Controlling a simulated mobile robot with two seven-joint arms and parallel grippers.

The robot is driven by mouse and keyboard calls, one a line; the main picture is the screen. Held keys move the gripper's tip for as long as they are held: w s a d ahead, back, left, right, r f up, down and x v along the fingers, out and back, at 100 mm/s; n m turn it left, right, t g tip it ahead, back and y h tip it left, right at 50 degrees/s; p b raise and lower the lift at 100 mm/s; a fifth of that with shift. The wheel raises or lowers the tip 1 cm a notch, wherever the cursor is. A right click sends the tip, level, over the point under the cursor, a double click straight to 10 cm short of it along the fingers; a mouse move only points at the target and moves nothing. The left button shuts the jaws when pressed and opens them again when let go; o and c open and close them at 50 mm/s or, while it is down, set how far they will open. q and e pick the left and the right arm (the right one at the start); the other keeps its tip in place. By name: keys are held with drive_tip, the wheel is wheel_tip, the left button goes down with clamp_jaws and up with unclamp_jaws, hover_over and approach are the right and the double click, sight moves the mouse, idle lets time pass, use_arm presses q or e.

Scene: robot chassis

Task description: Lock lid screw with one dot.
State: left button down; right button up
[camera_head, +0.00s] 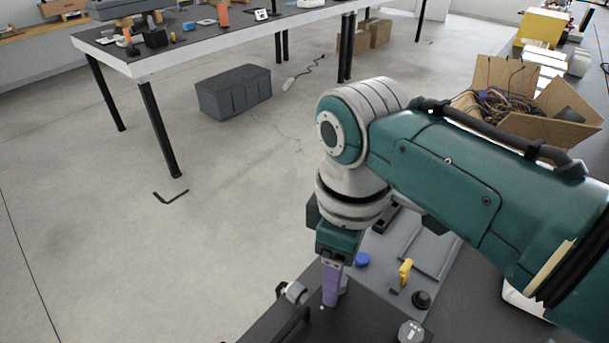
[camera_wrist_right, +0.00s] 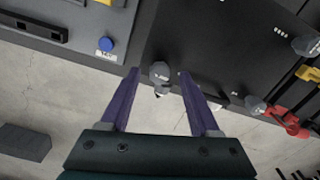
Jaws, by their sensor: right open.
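A dark flat lid (camera_wrist_right: 215,50) fills the upper middle of the right wrist view, with a cluster of several light dots near its top right. A grey lid screw (camera_wrist_right: 159,72) sits at the lid's edge, between and just beyond my open purple fingertips. My right gripper (camera_wrist_right: 156,75) appears empty; I cannot tell whether it touches the screw. Another grey screw (camera_wrist_right: 254,104) sits along the same edge, and one more (camera_wrist_right: 305,45) at far right. In the head view my right gripper (camera_head: 331,285) points down over the lid, beside a grey screw (camera_head: 292,291). Another screw (camera_head: 411,332) shows at the bottom. Single-dot marking is too small to confirm.
Red parts (camera_wrist_right: 291,124) lie at the right. A cardboard box of cables (camera_head: 490,105) stands behind my arm. Open floor lies left.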

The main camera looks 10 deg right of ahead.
drive_tip(key=shift+f, duration=0.4)
clamp_jaws()
idle(0.4)
